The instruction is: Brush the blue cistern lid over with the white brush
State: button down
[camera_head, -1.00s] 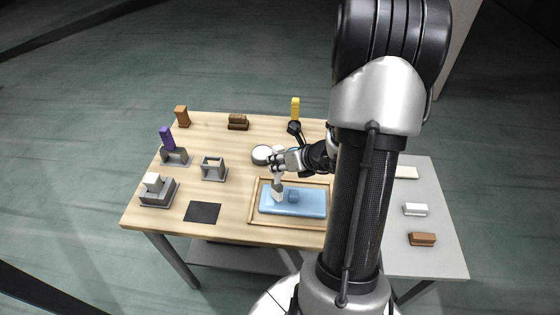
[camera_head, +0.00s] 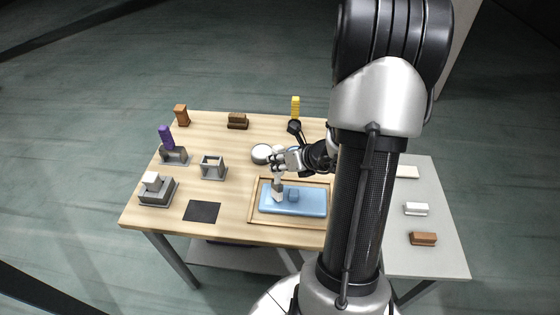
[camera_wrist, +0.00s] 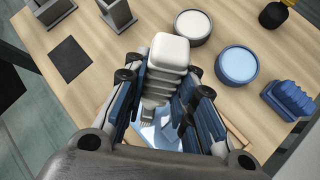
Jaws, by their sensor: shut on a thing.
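The blue cistern lid (camera_head: 307,203) lies flat in a shallow wooden-rimmed tray (camera_head: 252,215) near the front of the table, with a raised blue block on its top. My gripper (camera_head: 277,163) is above the lid's left part, shut on the white brush (camera_head: 278,190), which points down. The brush's lower end appears at the lid's surface; I cannot tell whether it touches. In the wrist view the white brush (camera_wrist: 168,52) stands between the fingers of my gripper (camera_wrist: 163,95), and only a light blue part of the lid shows below, mostly hidden by the gripper.
A white-topped round pot (camera_head: 261,153) and a blue-topped pot (camera_wrist: 237,64) stand behind the tray. A blue ribbed block (camera_wrist: 288,100) is beside them. Grey stands, one holding a purple block (camera_head: 166,137), and a dark mat (camera_head: 202,212) are at left. A grey side table (camera_head: 440,262) holds several blocks.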

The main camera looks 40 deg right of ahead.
jog(key=shift+a, duration=0.1)
jog(key=shift+w+a+b, duration=0.15)
jog(key=shift+a+b, duration=0.4)
jog(key=shift+a, duration=0.3)
jog(key=shift+f+b, duration=0.5)
jog(key=shift+b, duration=0.05)
dwell(0.8)
jog(key=shift+d, duration=0.15)
jog(key=d, duration=0.1)
jog(key=d+p, duration=0.1)
jog(key=d, duration=0.1)
jog(key=shift+s+d, duration=0.2)
jog(key=shift+s, duration=0.15)
jog(key=shift+a, duration=0.1)
